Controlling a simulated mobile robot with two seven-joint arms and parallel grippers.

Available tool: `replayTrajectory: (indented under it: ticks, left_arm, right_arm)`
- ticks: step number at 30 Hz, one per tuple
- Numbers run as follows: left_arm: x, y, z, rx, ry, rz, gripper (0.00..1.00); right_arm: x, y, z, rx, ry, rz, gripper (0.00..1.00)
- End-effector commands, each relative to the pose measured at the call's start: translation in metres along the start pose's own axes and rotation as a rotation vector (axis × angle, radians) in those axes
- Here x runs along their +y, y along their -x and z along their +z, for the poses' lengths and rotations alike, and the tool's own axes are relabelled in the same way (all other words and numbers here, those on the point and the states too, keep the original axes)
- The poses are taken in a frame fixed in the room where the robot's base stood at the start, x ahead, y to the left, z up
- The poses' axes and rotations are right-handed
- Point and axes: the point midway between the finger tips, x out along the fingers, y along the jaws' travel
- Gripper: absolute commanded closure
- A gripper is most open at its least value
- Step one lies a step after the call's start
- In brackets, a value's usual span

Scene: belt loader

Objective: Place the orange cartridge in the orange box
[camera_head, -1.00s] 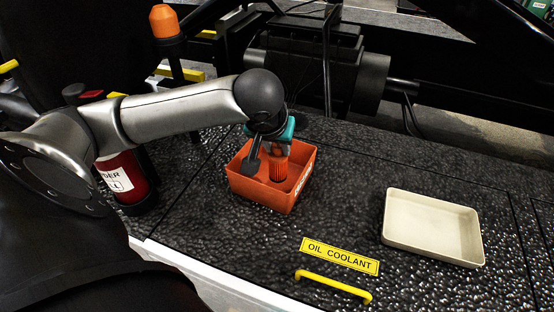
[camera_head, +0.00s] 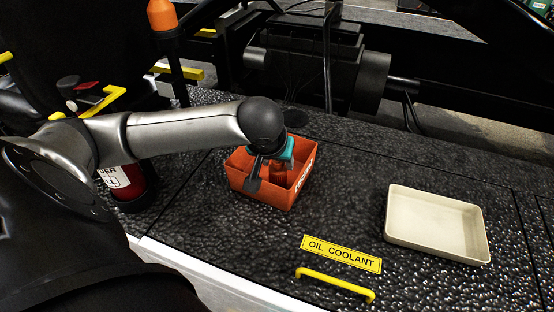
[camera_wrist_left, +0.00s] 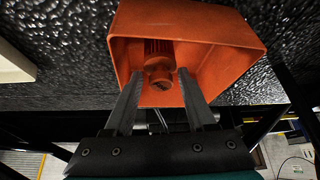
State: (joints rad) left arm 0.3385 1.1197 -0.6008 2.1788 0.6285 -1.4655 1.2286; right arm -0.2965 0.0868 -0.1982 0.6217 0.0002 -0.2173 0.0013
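The orange box (camera_head: 275,200) stands on the black textured deck and fills the upper middle of the left wrist view (camera_wrist_left: 235,32). The orange cartridge (camera_wrist_left: 158,48), with a ribbed body and a narrower neck, is inside the box. In the head view the cartridge (camera_head: 278,172) is partly hidden by my left wrist. My left gripper (camera_wrist_left: 159,74) reaches down over the box. Its two fingers are spread either side of the cartridge's neck, with gaps visible between them and it. My right gripper is not in view.
A cream tray (camera_head: 438,226) lies on the deck to the right. A yellow "OIL COOLANT" label (camera_head: 341,254) and a yellow handle (camera_head: 335,285) are near the front edge. A red bottle (camera_head: 127,184) stands left of the box. The deck between box and tray is clear.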

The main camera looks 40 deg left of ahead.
Motion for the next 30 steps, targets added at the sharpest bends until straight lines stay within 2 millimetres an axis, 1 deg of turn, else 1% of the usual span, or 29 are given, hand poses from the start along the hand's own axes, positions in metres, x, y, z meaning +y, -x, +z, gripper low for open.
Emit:
replayTrajectory:
  ticks: [1, 2, 10, 13, 17, 24, 27, 30]
  left_arm:
    - [0.000, 0.000, 0.000, 0.000, 0.000, 0.000, 0.37]
    - [0.000, 0.000, 0.000, 0.000, 0.000, 0.000, 0.35]
    - [0.000, 0.001, -0.001, 0.002, 0.000, 0.000, 0.35]
    - [0.000, 0.010, -0.002, 0.001, -0.001, 0.000, 0.35]
    - [0.000, 0.033, -0.003, 0.002, -0.003, 0.000, 0.35]
    - [0.000, 0.086, -0.004, 0.003, -0.002, 0.001, 0.35]
    - [0.000, 0.103, -0.003, 0.002, -0.001, 0.000, 0.35]
    - [0.000, 0.115, -0.003, 0.001, 0.000, 0.000, 0.35]
  right_arm:
    - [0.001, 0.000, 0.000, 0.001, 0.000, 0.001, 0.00]
    - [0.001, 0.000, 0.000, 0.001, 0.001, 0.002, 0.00]
    - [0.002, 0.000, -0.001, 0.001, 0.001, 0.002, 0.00]
    - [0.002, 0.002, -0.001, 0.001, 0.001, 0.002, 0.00]
    - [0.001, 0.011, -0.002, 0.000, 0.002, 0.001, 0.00]
    - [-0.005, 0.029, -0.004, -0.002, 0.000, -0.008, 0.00]
    - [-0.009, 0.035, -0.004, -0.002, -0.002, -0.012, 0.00]
    - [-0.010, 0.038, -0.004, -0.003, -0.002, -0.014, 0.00]
